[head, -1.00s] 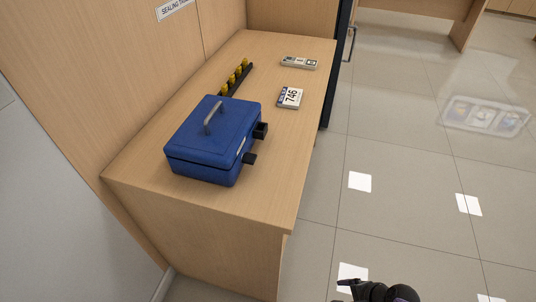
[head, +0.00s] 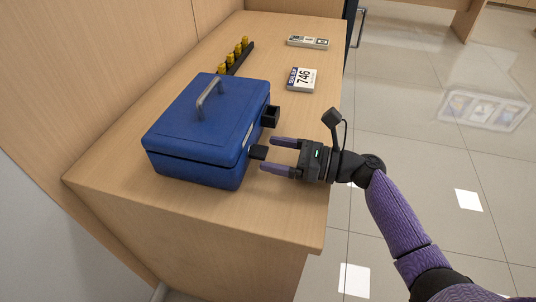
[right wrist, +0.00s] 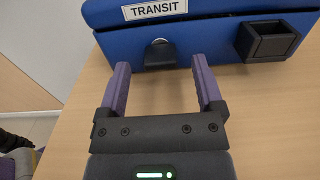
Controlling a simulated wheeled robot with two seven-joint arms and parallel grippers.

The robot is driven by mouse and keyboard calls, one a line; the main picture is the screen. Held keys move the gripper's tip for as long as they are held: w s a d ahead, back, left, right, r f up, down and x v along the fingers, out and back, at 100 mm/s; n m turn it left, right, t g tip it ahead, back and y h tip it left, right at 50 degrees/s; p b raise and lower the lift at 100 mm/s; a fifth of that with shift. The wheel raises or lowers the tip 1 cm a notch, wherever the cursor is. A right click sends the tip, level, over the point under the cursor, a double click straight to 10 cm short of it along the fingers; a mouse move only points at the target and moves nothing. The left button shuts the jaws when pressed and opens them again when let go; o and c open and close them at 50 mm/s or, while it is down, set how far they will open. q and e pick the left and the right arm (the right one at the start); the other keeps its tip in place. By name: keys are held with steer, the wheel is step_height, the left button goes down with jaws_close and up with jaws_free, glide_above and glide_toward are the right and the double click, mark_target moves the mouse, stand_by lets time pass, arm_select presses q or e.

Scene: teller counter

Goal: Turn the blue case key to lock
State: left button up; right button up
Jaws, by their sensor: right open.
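The blue case (head: 200,130) sits closed on the wooden counter, its metal handle (head: 210,98) on top. Its front side shows a white TRANSIT label (right wrist: 155,9) in the right wrist view. Below the label is the black key (right wrist: 160,54) with a rounded metal piece at its top. In the head view the key (head: 258,152) sticks out from the case's right side. My right gripper (head: 268,155) is open, its two purple fingers pointing at the key, one on each side. In the right wrist view the key is just beyond the fingertips (right wrist: 159,68), between their lines. My left gripper is not in view.
A black open square holder (right wrist: 267,41) sticks out from the case beside the key. On the counter (head: 280,205) lie a 746 card (head: 301,79), a grey device (head: 308,42) and a black rack with several yellow pieces (head: 237,57). The counter's right edge drops to floor.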

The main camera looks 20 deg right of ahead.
steer(key=shift+w+a, duration=0.35)
steer(key=shift+a, duration=0.25)
jaws_close()
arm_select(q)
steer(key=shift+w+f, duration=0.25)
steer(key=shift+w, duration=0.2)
